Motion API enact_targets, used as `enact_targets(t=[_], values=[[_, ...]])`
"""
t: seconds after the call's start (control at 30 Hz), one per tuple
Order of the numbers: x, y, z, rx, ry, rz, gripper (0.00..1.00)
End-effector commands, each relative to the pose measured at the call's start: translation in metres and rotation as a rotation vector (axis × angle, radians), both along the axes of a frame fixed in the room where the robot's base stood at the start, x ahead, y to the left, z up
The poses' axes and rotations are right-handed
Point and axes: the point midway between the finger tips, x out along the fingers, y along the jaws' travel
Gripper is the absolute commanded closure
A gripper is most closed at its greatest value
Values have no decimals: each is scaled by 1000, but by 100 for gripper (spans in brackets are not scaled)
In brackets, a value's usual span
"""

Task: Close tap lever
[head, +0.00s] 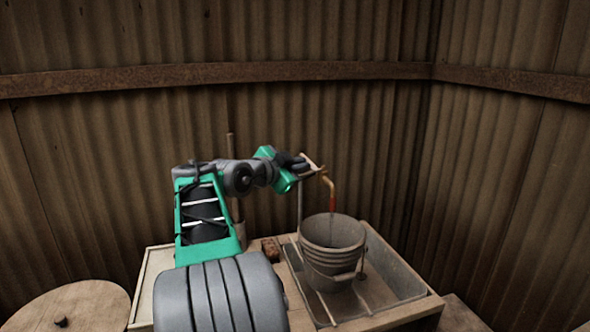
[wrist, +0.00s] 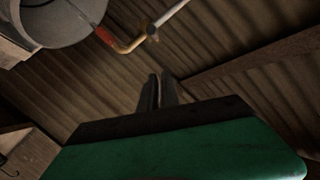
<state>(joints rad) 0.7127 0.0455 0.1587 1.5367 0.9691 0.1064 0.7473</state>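The tap (head: 331,186) is a bent brass pipe with a red end pointing down over a grey bucket (head: 318,258). In the wrist view the tap (wrist: 126,46) shows at the top, joined to a pale pipe. A small stub (wrist: 153,34) at that joint may be the lever; I cannot tell its position clearly. My gripper (head: 305,163) is beside the tap's upper end in the head view, just left of it. In the wrist view my gripper's fingers (wrist: 160,76) lie close together with nothing seen between them, apart from the tap.
The bucket stands in a wooden-edged trough (head: 385,312). A small brown block (head: 271,249) lies on the ledge left of it. A round wooden lid (head: 70,308) is at lower left. Corrugated walls (head: 330,120) with a rusty rail (head: 200,75) stand close behind.

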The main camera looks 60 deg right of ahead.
Motion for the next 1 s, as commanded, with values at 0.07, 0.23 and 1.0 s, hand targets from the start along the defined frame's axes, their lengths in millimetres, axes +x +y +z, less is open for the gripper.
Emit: enact_targets(t=[0.07,0.23,1.0], values=[[-4,-18,-2,3,2,-3,100],[-8,-54,-10,3,2,-2,100],[16,-63,-45,2,1,-2,100]])
